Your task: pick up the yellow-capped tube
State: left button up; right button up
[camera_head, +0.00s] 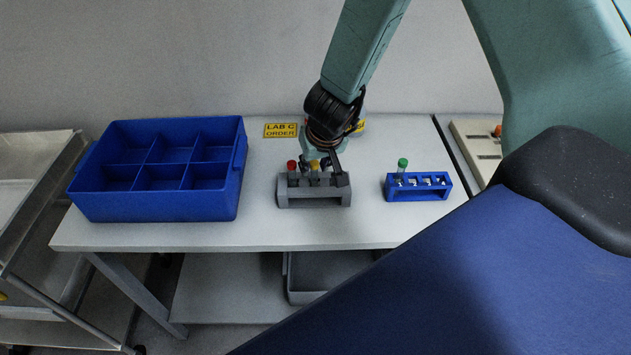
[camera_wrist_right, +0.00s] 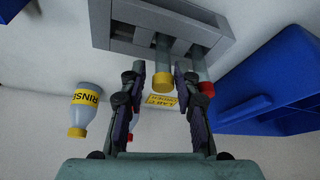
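The yellow-capped tube (camera_wrist_right: 162,84) stands in the grey rack (camera_head: 313,201), beside a red-capped tube (camera_head: 291,166). Its yellow cap (camera_head: 314,165) shows in the head view, partly crowded by dark gripper fingers. My right gripper (camera_wrist_right: 163,78) is open, with one finger on each side of the yellow-capped tube. In the wrist view a gap shows between the cap and each finger, so it does not look gripped. In the head view, my right gripper (camera_head: 323,164) reaches down over the rack from behind. My left gripper is not in view.
A blue compartment bin (camera_head: 98,206) stands left of the grey rack. A blue rack (camera_head: 418,193) with a green-capped tube (camera_head: 402,164) stands to the right. A RINSE bottle (camera_wrist_right: 84,108) and a yellow label (camera_head: 281,130) are near the gripper. Bare table lies between the racks.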

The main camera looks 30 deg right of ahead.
jog(key=shift+w+a, duration=0.1)
jog(key=shift+a+r, duration=0.15)
jog(key=shift+r, duration=0.05)
jog(key=shift+c, duration=1.4)
jog(key=shift+s, duration=0.25)
jog(key=shift+c, duration=1.3)
jog(key=shift+w+d, duration=0.1)
jog(key=shift+d, duration=0.1)
